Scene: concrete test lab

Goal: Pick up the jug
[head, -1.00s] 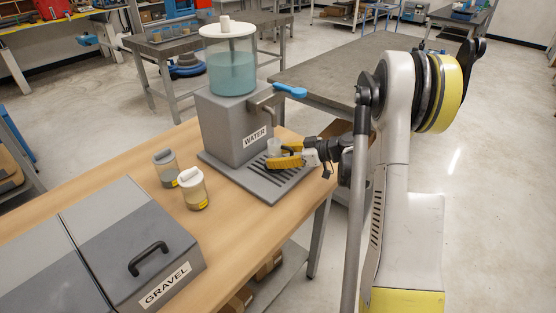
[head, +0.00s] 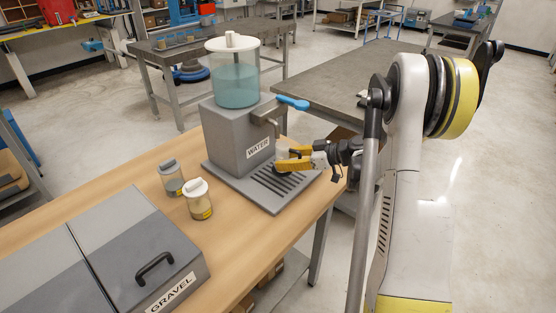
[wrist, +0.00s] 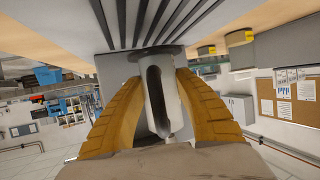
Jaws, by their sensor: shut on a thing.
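The jug (wrist: 156,88) is a small pale grey vessel with a dark rim or base at one end. My gripper (wrist: 155,105) is shut on it, with a yellow finger on each side in the wrist view. In the head view the jug (head: 282,151) shows only partly behind my yellow gripper (head: 291,160). It is over the slotted drip tray (head: 247,191) in front of the grey water dispenser (head: 225,140). I cannot tell whether its base touches the tray.
The dispenser tap (head: 268,117) with its blue lever (head: 293,103) is just above the jug. Two lidded jars (head: 199,200) (head: 171,180) stand left of the tray. A gravel bin (head: 140,250) is at the front left. The wooden table's right edge is close.

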